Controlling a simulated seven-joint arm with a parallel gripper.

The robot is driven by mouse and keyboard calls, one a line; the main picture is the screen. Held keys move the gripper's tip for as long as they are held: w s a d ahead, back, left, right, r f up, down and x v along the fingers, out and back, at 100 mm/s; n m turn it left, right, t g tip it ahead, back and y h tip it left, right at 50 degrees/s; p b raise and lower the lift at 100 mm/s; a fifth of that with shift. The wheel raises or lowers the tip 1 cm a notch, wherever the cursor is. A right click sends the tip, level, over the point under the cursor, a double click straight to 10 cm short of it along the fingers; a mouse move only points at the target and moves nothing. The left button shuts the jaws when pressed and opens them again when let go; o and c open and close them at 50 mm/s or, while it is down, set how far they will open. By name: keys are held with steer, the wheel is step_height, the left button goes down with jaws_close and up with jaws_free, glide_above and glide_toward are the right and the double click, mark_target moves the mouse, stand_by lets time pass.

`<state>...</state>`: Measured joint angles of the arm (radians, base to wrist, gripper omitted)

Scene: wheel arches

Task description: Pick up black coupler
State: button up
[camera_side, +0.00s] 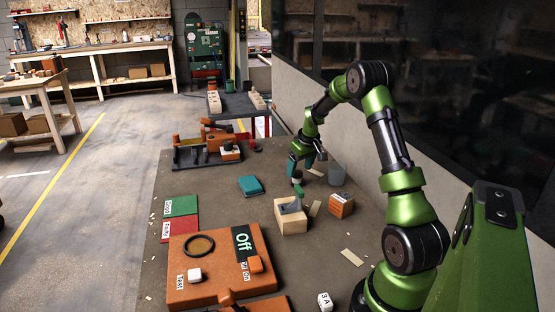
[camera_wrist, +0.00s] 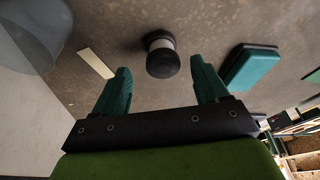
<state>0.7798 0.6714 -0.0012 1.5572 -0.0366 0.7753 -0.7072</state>
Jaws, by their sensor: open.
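The black coupler (camera_wrist: 162,58) is a short black cylinder with a pale band, standing on the table in the wrist view. My gripper (camera_wrist: 161,68) is open, with one teal finger to the left of the coupler and one to the right. Nothing is held, and I see a gap between each finger and the coupler. In the side view my gripper (camera_side: 301,166) points down over the table's middle right. The coupler is small and hard to make out there, close to the fingers.
A teal box (camera_side: 250,185) lies left of my gripper and a grey translucent cup (camera_side: 336,174) stands to its right. An orange panel (camera_side: 205,280) fills the near left.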

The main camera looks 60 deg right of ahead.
mark_target(298, 173)
steer(key=x, duration=0.4)
steer(key=shift+w+a+f, duration=0.1)
steer(key=shift+a+f, duration=0.05)
steer(key=shift+f, duration=0.1)
steer(key=shift+c, duration=0.3)
steer(key=c, duration=1)
